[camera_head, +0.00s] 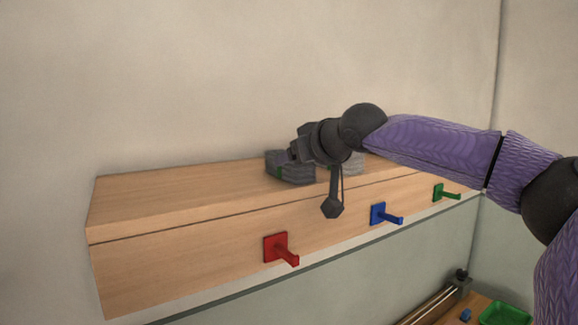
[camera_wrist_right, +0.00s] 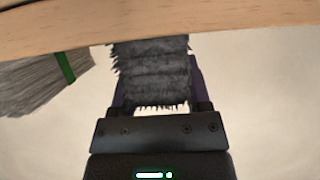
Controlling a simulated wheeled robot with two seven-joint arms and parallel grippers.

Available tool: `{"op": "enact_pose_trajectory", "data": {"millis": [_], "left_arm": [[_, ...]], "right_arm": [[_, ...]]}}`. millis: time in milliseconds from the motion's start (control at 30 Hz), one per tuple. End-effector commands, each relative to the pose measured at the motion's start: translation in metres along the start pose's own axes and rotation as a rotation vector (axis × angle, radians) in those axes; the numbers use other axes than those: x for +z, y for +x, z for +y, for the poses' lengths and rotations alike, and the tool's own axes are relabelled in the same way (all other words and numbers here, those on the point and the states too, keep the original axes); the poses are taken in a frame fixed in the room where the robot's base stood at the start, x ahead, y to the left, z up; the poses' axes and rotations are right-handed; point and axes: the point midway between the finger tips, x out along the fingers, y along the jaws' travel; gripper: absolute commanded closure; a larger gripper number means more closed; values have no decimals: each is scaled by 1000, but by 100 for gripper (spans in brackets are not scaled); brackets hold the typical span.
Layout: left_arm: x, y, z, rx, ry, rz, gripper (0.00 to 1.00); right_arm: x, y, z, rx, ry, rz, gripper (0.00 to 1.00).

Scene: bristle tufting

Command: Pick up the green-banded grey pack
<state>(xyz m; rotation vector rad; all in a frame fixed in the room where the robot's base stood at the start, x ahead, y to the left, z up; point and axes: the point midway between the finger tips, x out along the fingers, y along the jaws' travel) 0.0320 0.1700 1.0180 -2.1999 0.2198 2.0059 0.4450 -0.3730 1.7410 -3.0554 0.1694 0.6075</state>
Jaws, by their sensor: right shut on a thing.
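My right gripper (camera_head: 287,158) is at the top of the wooden shelf, shut on a dark grey bristly pack (camera_head: 294,173). A small green mark shows on the near side of this pack. In the right wrist view the same dark pack (camera_wrist_right: 152,75) sits between the purple fingers, and no band shows on it there. A lighter grey pack (camera_head: 354,162) stands just to the right, partly hidden by my wrist. In the wrist view this lighter pack (camera_wrist_right: 30,88) lies at the left, apart from the fingers, with a green band around it. My left gripper is out of view.
The wooden shelf (camera_head: 150,208) is on the wall, its left part bare. Red (camera_head: 276,248), blue (camera_head: 379,214) and green (camera_head: 440,193) pegs stick out of its front. A green tray (camera_head: 505,314) stands at the lower right.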

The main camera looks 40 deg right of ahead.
Motion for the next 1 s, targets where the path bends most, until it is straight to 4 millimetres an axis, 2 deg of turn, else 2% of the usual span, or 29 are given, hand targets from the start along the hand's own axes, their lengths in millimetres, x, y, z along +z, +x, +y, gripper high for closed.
{"op": "enact_pose_trajectory", "data": {"millis": [233, 333, 700, 833, 1000], "left_arm": [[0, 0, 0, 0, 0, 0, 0], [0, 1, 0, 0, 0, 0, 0], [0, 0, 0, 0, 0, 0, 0], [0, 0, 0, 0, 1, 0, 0], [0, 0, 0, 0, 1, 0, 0]], "right_arm": [[-1, 0, 0, 1, 0, 0, 100], [-8, -3, 1, 4, -1, 1, 100], [-79, -32, 0, 3, 0, 1, 100], [-90, -37, 0, 2, -1, 1, 100], [-93, -38, 0, -1, 1, -1, 100]]}}
